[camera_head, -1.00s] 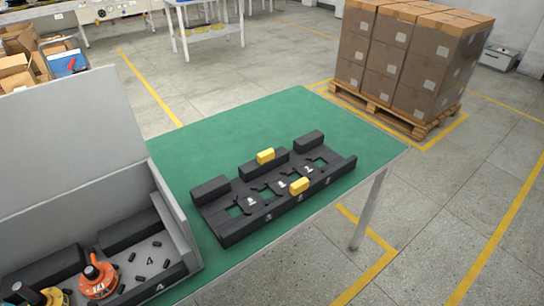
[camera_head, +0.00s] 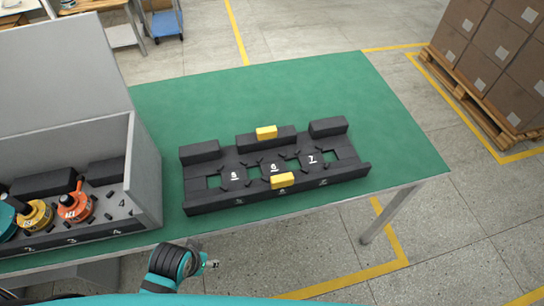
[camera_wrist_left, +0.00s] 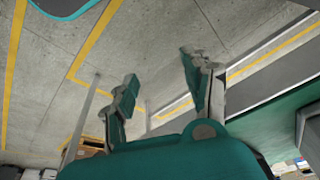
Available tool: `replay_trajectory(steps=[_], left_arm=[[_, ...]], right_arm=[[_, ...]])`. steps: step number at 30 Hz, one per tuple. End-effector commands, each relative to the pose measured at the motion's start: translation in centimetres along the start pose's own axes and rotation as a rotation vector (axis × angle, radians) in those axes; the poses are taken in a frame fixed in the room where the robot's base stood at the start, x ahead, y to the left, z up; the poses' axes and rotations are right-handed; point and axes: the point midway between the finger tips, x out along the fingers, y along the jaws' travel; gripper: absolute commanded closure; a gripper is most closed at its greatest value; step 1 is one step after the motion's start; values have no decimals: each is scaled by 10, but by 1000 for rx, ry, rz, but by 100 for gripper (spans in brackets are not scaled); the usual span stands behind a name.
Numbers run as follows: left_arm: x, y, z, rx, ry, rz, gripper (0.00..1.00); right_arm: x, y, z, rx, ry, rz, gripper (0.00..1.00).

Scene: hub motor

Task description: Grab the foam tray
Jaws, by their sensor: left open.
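The black foam tray (camera_head: 345,172) lies flat on the green table, near its front edge. It has square-edged cutouts, raised blocks along the back, and white numbers 5, 6 and 7. A yellow block (camera_head: 266,132) sits at its back middle and another yellow block (camera_head: 282,181) at its front middle. Both tray ends are clear of any gripper. My left gripper (camera_wrist_left: 163,85) is open and empty in the left wrist view, with bare floor behind its fingers. Part of my arm shows at the bottom of the head view, in front of the table. My right gripper is not in view.
The green table (camera_head: 370,90) is bare behind and right of the tray. A grey open-lid box (camera_head: 147,180) with black foam and orange and yellow motors (camera_head: 75,207) stands close on the left. Stacked cartons (camera_head: 500,50) stand on a pallet beyond the table.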

Motion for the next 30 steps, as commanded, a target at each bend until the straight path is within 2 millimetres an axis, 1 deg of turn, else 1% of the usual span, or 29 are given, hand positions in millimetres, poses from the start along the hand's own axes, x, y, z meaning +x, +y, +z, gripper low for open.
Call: replay_trajectory(steps=[1,4,5,6,10,14,17,20,21,23,24,27,30], left_arm=[[-17,0,-6,1,12,1,50],[-44,2,-19,10,33,11,50],[-52,4,-26,19,45,20,50],[-63,9,-39,38,66,38,50],[-76,31,-77,118,126,114,50],[-87,53,-113,213,178,186,50],[-99,70,-140,301,216,240,50],[-115,87,-168,411,250,292,50],[-123,93,-180,465,261,313,50],[-136,102,-198,558,272,338,50],[-146,106,-209,625,274,353,50],[-170,109,-230,782,253,373,50],[-190,103,-243,894,213,375,50]], right_arm=[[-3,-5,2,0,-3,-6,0],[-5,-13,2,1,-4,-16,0],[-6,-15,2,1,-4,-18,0],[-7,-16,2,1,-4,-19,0],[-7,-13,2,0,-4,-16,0],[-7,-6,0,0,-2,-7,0],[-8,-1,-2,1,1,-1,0],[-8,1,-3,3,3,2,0],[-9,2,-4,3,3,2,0],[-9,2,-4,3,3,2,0],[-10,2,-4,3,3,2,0],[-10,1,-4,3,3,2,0],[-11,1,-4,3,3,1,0]])
